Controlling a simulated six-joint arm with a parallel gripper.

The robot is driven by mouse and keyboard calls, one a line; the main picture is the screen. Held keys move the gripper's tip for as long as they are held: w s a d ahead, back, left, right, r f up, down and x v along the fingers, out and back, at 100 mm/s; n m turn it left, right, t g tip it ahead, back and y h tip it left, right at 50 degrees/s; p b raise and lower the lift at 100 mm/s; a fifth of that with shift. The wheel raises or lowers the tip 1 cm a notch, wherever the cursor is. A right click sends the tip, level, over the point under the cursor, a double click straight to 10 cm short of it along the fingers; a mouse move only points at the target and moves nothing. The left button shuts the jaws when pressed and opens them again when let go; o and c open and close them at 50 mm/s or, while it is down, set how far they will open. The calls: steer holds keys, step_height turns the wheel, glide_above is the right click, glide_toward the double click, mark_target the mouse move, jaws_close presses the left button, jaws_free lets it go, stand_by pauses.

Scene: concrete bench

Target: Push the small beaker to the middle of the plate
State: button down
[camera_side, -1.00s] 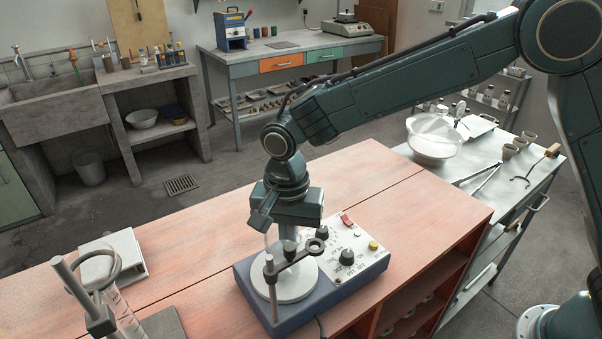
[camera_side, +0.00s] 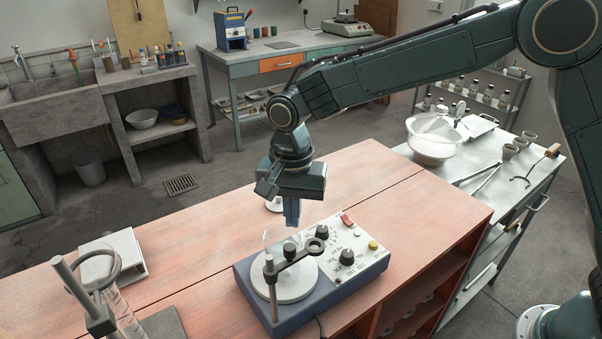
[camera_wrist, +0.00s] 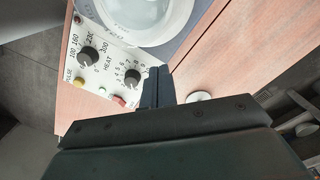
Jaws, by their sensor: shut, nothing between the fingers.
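The plate is the round white top (camera_side: 304,289) of a blue hot plate unit on the bench, and it shows again in the wrist view (camera_wrist: 181,20). The small beaker (camera_wrist: 148,12) is clear glass and stands on the plate; the top edge of the wrist view cuts it off. In the side view it shows only faintly (camera_side: 268,243), at the plate's far-left part, behind a clamp rod. My gripper (camera_side: 292,222) is shut and empty, pointing down above the unit's far edge. In the wrist view its fingertips (camera_wrist: 158,70) are apart from the beaker.
A rod with a clamp (camera_side: 292,255) stands at the plate's near edge and crosses over it. The knob panel (camera_side: 350,250) lies right of the plate. A small white round thing (camera_side: 274,204) is on the bench behind.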

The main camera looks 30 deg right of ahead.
step_height(320, 180, up, 8)
steer(key=shift+f, duration=0.15)
stand_by(0.3)
steer(key=s+d+r+n+t, duration=0.1)
steer(key=s+d+r+n, duration=0.1)
steer(key=s+d+r, duration=0.5)
steer(key=s+d+r+n+t, duration=0.2)
steer(key=s+d, duration=0.2)
steer(key=d, duration=0.4)
steer(key=s+d+f+n+t, duration=0.1)
steer(key=s+d+n, duration=0.1)
steer(key=s+d, duration=0.2)
steer(key=s+d+f+n+t, duration=0.1)
steer(key=s+d, duration=0.3)
steer(key=s, duration=0.7)
steer(key=shift+f+n+t, duration=0.3)
steer(key=shift+f+n, duration=0.25)
steer(key=shift+n, duration=0.35)
